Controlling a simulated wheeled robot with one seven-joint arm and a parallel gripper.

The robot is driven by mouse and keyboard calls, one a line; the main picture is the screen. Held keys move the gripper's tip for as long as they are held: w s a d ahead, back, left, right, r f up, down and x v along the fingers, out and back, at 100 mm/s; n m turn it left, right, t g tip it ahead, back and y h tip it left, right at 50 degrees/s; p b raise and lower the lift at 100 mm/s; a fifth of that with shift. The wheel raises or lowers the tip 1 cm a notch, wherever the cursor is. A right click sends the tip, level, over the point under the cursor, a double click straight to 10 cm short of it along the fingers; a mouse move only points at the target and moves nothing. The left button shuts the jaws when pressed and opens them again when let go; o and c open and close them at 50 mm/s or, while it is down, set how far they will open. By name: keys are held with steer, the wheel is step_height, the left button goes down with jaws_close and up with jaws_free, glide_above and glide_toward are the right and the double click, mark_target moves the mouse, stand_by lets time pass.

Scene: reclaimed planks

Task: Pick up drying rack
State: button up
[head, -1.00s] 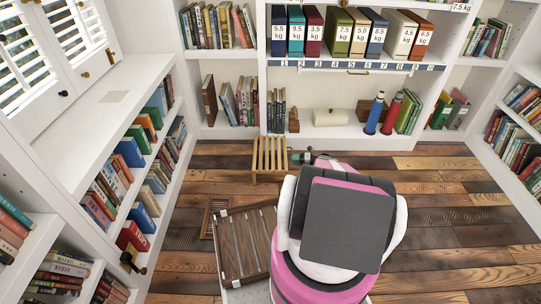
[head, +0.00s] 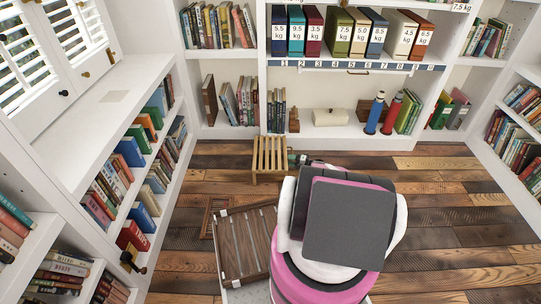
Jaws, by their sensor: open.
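A light-wood slatted rack (head: 268,154), which I take to be the drying rack, stands on the plank floor in front of the back shelves. Its slats run away from me, with legs below. My gripper (head: 297,159) shows only as a small dark and greenish part at the rack's right edge, past my pink and grey arm. The gripper is open, with nothing seen in it. My arm hides part of the gripper, and I cannot tell whether it touches the rack.
A dark wooden slatted case (head: 243,246) lies left of my arm, with a small brown frame (head: 214,212) beside it. Bookshelves line the left, back and right. Blue (head: 375,112) and red (head: 392,113) bottles stand on the low back shelf. The floor at right (head: 450,215) is clear.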

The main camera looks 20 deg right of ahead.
mark_target(286, 160)
steer(key=x, duration=0.3)
steer(key=shift+w+a, duration=0.1)
steer(key=shift+a, duration=0.05)
jaws_close()
steer(key=shift+r, duration=0.1)
